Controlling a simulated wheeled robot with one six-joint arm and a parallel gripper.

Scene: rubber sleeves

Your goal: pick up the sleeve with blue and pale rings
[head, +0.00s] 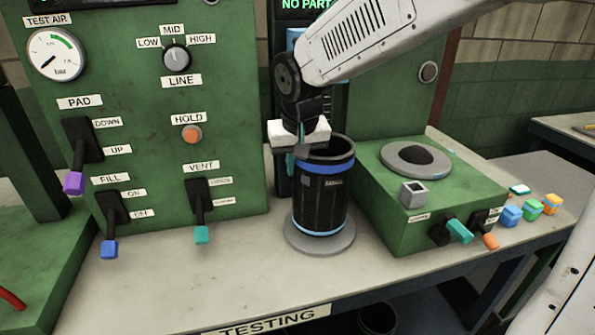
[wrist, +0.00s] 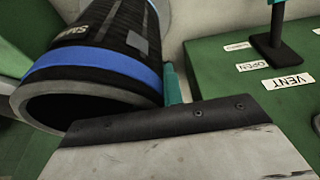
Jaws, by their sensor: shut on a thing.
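The sleeve (head: 324,205) is a black upright cylinder with an open top, a blue ring near its upper rim and a pale ring near its foot. It stands on a round grey disc (head: 346,242) on the bench, with no clear gap beneath. My gripper (head: 300,155) is at the rear left of its rim, shut on the sleeve's wall. A narrow teal piece, seemingly a finger, lies against the outside; the other finger is hidden. In the wrist view the sleeve (wrist: 115,30) shows its blue ring and dark mouth beside my gripper (wrist: 172,95).
A green control panel (head: 150,100) with levers stands at the left. A green box (head: 400,220) with a round grey ring on top and a small grey cube stands close at the right. Several small coloured blocks (head: 530,208) lie beyond it. Bare bench (head: 180,285) is in front.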

